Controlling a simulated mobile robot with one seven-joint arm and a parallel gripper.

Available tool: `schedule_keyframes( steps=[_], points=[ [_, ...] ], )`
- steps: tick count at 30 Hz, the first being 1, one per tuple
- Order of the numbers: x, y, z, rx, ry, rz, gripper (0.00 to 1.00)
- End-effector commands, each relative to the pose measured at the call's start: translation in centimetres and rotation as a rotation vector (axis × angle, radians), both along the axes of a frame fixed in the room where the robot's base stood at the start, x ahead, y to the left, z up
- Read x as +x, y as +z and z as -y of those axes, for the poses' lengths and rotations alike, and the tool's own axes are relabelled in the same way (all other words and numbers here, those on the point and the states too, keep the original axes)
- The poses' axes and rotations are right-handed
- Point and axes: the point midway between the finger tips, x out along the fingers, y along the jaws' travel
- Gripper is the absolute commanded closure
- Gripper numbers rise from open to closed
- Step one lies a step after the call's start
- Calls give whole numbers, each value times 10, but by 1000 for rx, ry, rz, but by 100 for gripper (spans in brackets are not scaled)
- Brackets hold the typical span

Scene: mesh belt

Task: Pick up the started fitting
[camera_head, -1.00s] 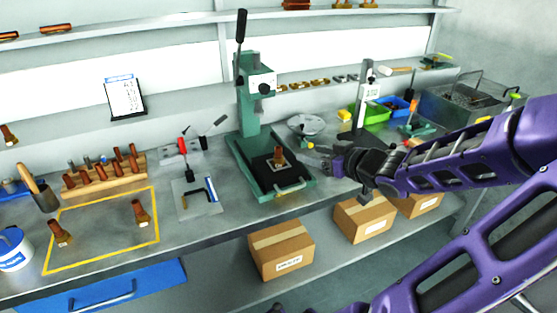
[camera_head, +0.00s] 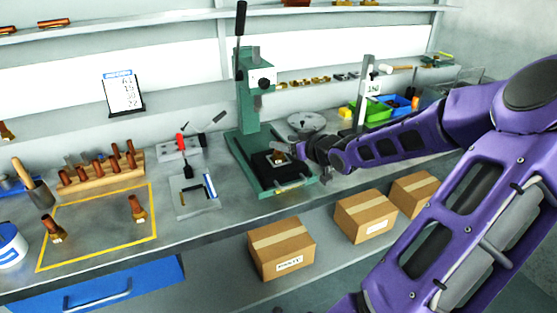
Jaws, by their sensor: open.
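A copper-brown fitting (camera_head: 277,157) sits on the black base plate of the green press (camera_head: 248,140); it is small and partly hidden by my gripper, so I cannot tell its exact state. My gripper (camera_head: 295,149) is open beside the fitting on its right, with the fingers pointing left at it. I cannot tell whether the fingers are around it or touching it. Two similar fittings, one at the left (camera_head: 52,229) and one at the right (camera_head: 137,208), stand inside the yellow outline on the bench.
A wooden rack (camera_head: 95,176) of copper pieces and a small jig (camera_head: 193,195) stand left of the press. Green (camera_head: 377,112) and blue (camera_head: 397,104) bins lie to its right. The press column and lever rise behind my gripper. Cardboard boxes (camera_head: 282,250) sit below.

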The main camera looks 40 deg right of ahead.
Motion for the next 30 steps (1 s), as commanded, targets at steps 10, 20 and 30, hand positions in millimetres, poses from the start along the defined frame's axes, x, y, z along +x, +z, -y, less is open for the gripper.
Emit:
schedule_keyframes(
  steps=[10,20,30],
  points=[
    [37,-16,3,0,1,0,38],
    [37,-15,3,1,0,0,58],
    [37,-15,3,0,0,0,100]
  ],
)
